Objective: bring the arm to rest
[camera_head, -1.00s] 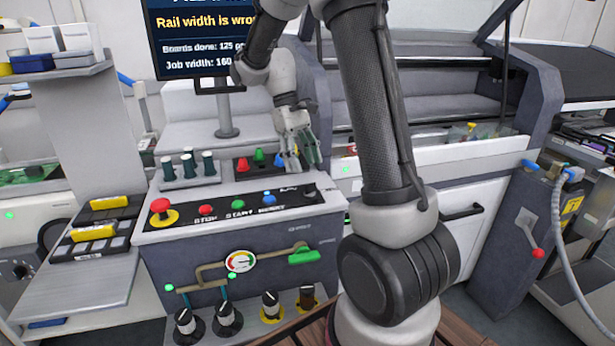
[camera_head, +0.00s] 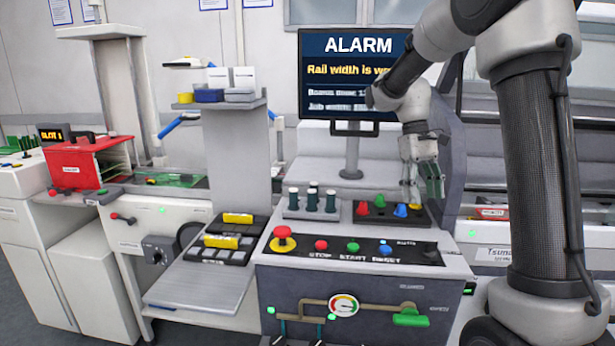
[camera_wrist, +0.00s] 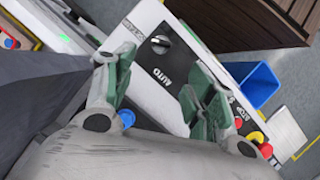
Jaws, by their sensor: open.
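My gripper (camera_head: 428,178) is open, with grey-green fingers pointing down above the right end of the grey control console (camera_head: 275,259). In the wrist view my gripper (camera_wrist: 160,75) has its fingers wide apart, with nothing between them. Beyond them is the console's black selector knob (camera_wrist: 160,43), marked AUTO; the knob also shows in the head view (camera_head: 432,255), below the fingers. The fingers appear clear of the panel, though the exact gap is hard to judge.
A screen (camera_head: 345,45) reading ALARM stands behind the console. The console carries a red stop button (camera_head: 283,240), dark cylinders (camera_head: 312,199) and coloured pegs (camera_head: 400,210) close to my fingers. A red box (camera_head: 85,165) stands far left. A blue bin (camera_wrist: 258,84) shows in the wrist view.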

